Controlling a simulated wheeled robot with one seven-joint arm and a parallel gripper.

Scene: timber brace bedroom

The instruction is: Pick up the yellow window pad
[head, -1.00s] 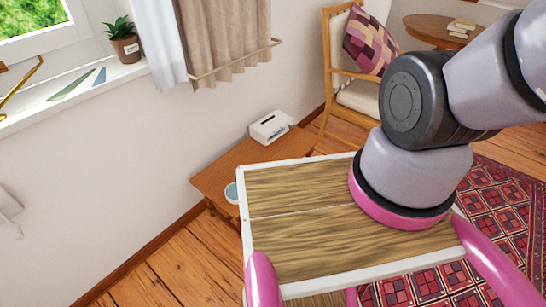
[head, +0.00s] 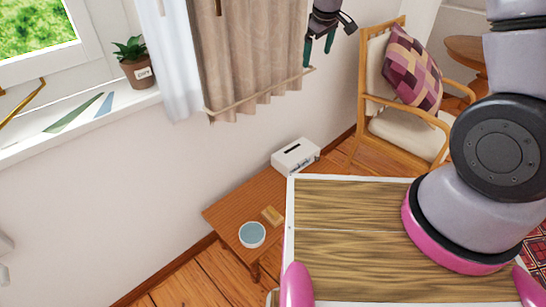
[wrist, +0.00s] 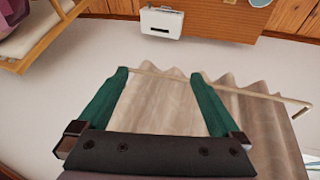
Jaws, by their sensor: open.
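A small yellow-tan block (head: 272,215), which looks like the yellow window pad, lies on the low wooden table (head: 228,212) in the head view. It is between a round blue-topped dish and a white box. I cannot make it out in the wrist view. My gripper (head: 319,50) is high up by the curtain, well above and behind the table. Its two green fingers are apart, with nothing between them. In the wrist view my gripper (wrist: 160,74) is open in front of the curtain (wrist: 160,105), and the table shows at the top.
The white box (head: 296,156) and the dish (head: 252,234) share the table. The wall and curtain (head: 250,60) are close behind it. An armchair (head: 400,130) with a patterned cushion (head: 412,67) stands to the right. A potted plant (head: 136,64) is on the windowsill.

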